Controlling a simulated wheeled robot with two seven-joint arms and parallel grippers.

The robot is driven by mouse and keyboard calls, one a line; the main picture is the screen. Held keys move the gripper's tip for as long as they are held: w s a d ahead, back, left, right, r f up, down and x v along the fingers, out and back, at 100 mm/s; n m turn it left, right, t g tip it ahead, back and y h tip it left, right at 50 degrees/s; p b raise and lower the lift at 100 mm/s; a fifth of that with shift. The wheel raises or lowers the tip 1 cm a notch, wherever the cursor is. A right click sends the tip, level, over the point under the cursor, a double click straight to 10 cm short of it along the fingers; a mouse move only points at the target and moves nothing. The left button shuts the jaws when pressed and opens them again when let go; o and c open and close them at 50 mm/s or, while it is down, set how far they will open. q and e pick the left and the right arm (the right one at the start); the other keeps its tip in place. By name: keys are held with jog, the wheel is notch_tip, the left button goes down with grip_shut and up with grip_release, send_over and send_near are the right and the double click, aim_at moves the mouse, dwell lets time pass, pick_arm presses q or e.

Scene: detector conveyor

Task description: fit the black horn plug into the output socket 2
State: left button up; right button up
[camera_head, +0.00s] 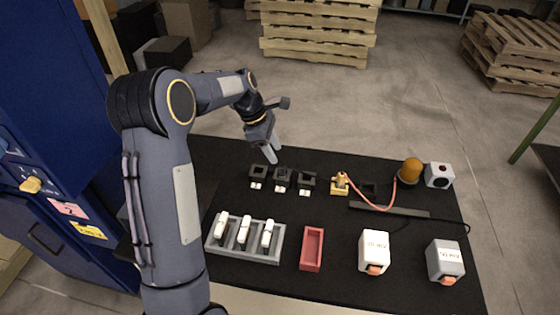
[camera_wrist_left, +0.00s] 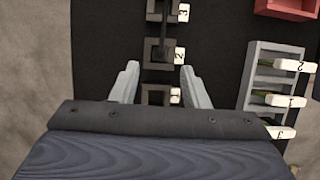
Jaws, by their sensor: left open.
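The black horn plug seems to be the dark block (camera_head: 281,172) standing at the middle of three dark sockets, output socket 2. In the left wrist view a dark upright piece (camera_wrist_left: 169,42) rises at output socket 2 (camera_wrist_left: 151,52), beside the label 2. Whether it is fully seated cannot be told. My left gripper (camera_head: 270,156) is open and empty, above and behind the socket row. In the left wrist view its fingers (camera_wrist_left: 158,70) stand apart on either side of the row, near the lowest socket. My right gripper is not in view.
A yellow plug piece (camera_head: 340,185) with a red cable stands right of the sockets.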

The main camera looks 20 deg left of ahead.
pick_arm(q)
jog(key=s+d+r+m+t, duration=0.2)
jog(key=s+r+m, duration=0.6)
jog(key=s+r, duration=0.55)
jog(key=s+d+f+m+t, duration=0.1)
jog(key=s+d+f+m, duration=0.2)
jog(key=s+m, duration=0.2)
jog(key=s+d+f+m+t, duration=0.1)
jog(key=s+d+f+m, duration=0.2)
jog(key=s, duration=0.9)
jog(key=m, duration=0.3)
jog(key=shift+s+d+y, duration=0.15)
jog(key=shift+d+y, duration=0.15)
jog(key=shift+c, duration=0.5)
